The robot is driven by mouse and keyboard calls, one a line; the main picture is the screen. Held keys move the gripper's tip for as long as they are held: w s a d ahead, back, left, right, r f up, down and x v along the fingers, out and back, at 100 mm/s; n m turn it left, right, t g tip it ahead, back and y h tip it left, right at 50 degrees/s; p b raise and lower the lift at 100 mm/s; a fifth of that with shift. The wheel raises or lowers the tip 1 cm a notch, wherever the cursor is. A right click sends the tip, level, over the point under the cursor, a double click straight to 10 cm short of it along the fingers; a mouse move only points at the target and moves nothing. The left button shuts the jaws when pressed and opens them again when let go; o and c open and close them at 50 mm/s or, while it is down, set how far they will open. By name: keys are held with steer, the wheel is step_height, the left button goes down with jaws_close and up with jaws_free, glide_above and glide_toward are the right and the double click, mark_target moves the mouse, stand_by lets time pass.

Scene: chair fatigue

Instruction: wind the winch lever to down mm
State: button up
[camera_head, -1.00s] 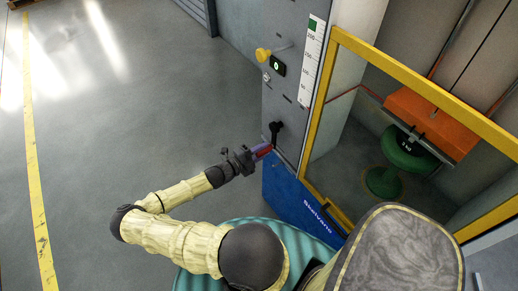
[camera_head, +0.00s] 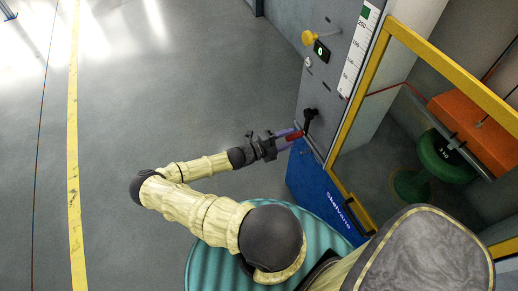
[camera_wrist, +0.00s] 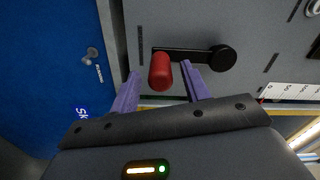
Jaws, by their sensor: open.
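The winch lever (camera_head: 309,118) is a black crank arm on the grey machine panel, with a red grip on its end. In the wrist view the crank arm (camera_wrist: 192,55) runs from a round black hub at the right to the red grip (camera_wrist: 160,72) at the left. My gripper (camera_head: 292,136) is open at the lever. Its two purple fingers (camera_wrist: 162,85) stand on either side of the red grip, with gaps visible, so it is not clamped. A small display (camera_head: 321,51) above the lever shows a digit that looks like 0.
A white scale (camera_head: 360,50) and a yellow knob (camera_head: 309,38) are on the panel. A yellow frame (camera_head: 440,68) borders the bay with an orange block (camera_head: 470,125) above a green stool (camera_head: 440,157). A blue lower panel (camera_head: 322,190) lies below. Open floor is at left.

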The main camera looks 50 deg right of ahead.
steer(key=b+v, duration=0.1)
steer(key=v, duration=1.3)
steer(key=shift+w+a, duration=0.15)
steer(key=shift+a, duration=0.2)
steer(key=a+r+m+t+y, duration=0.1)
steer(key=a+r+m+y, duration=0.2)
steer(key=a+m+y, duration=0.55)
steer(key=a+r+m+y, duration=0.4)
steer(key=a+m, duration=0.2)
steer(key=m, duration=0.5)
steer(key=a+r+m+t+y+p, duration=0.1)
steer(key=r+m+p, duration=0.3)
steer(key=r, duration=0.6)
steer(key=a+r+m+t+y+p, duration=0.2)
steer(key=a+r+m+t+p, duration=0.2)
steer(key=r, duration=0.6)
steer(key=a+r+m+t+y+p, duration=0.1)
steer(key=a+r+m+t+p, duration=0.2)
steer(key=r+m+p, duration=0.3)
step_height(320, 180, up, 5)
steer(key=shift+s+a+r+m, duration=0.15)
steer(key=shift+s+m, duration=0.3)
steer(key=shift+m, duration=0.3)
